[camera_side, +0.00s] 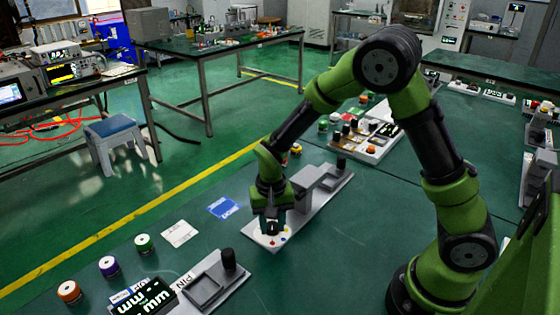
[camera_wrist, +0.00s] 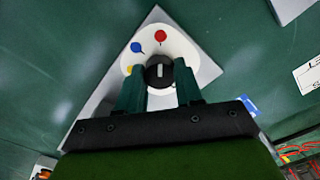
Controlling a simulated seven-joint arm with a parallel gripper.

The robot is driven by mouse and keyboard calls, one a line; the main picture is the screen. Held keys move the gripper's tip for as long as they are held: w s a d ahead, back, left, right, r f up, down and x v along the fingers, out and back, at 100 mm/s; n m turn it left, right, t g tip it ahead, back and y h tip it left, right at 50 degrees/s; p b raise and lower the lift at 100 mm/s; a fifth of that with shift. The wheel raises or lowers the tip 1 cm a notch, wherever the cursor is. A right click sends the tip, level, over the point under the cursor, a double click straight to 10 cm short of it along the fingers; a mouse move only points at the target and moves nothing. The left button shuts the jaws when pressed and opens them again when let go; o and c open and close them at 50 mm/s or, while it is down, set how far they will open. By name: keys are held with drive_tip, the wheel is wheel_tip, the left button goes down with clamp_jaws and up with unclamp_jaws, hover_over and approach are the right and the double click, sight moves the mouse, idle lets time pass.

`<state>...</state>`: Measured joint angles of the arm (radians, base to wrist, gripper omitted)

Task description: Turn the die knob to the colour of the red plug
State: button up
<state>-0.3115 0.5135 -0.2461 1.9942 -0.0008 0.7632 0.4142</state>
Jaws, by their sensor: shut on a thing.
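The black knob (camera_wrist: 154,78) has a short white line and sits on a white dial plate (camera_wrist: 178,46). The plate carries a blue dot (camera_wrist: 136,47), a red dot (camera_wrist: 160,35) and a partly covered yellow dot (camera_wrist: 130,69). In the wrist view the white line runs up and down, in line with the red dot. My gripper (camera_wrist: 161,73) is shut on the knob, one finger on each side. In the side view my gripper (camera_side: 272,223) points down at the dial on the near end of a grey base (camera_side: 302,222). I cannot pick out a red plug for sure.
A grey block (camera_side: 318,178) stands on the base behind my gripper. A blue card (camera_side: 223,208) and a white card (camera_side: 179,233) lie to the left. Orange, purple and green round knobs (camera_side: 143,243) and a panel (camera_side: 147,298) are nearer. Bare green table lies to the right.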

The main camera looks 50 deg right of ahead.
sight(271, 225)
drive_tip(key=shift+r, duration=0.1)
drive_tip(key=o, duration=1)
drive_tip(key=shift+o, duration=0.2)
wheel_tip(271, 225, up, 17)
drive_tip(key=s+r+n+t+y, duration=0.1)
drive_tip(key=s+r+n+t, duration=0.1)
drive_tip(key=s, duration=0.5)
drive_tip(key=s+r+n+t+y, duration=0.1)
drive_tip(key=s+r+t, duration=0.3)
drive_tip(key=s, duration=0.3)
drive_tip(key=shift+s+d+n+t, duration=0.2)
drive_tip(key=shift+d+n+t, duration=0.2)
drive_tip(key=shift+t, duration=0.2)
